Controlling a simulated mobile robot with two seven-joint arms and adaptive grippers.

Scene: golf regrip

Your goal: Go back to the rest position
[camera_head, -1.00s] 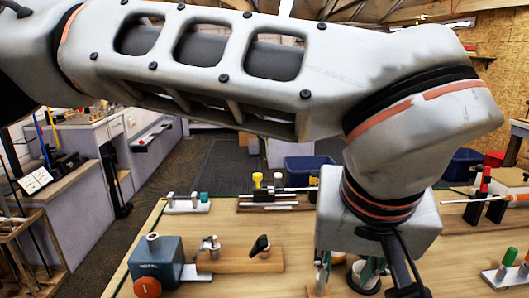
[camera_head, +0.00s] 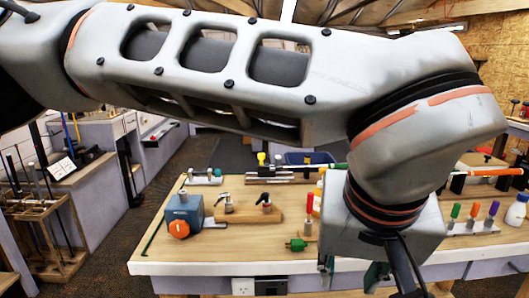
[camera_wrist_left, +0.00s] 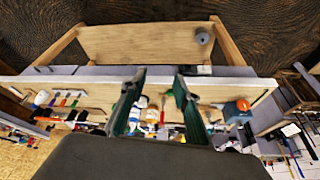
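My left gripper (camera_head: 350,274) hangs below the grey wrist at the bottom of the head view, in front of the workbench (camera_head: 220,268), with its lower part cut off. In the left wrist view its two dark green fingers (camera_wrist_left: 157,98) stand apart with nothing held between them. The bench top lies beyond the fingers there. My left arm crosses the top of the head view and hides part of the room and bench. My right gripper shows in neither view.
On the bench stand a blue vise (camera_head: 183,208) with an orange knob, a wooden clamp block (camera_head: 250,215), a red bottle (camera_head: 309,202), a white bottle (camera_head: 516,212) and a rack of coloured-handled tools (camera_head: 472,228). A wooden club rack (camera_head: 45,235) stands left; open floor (camera_head: 110,240) lies between.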

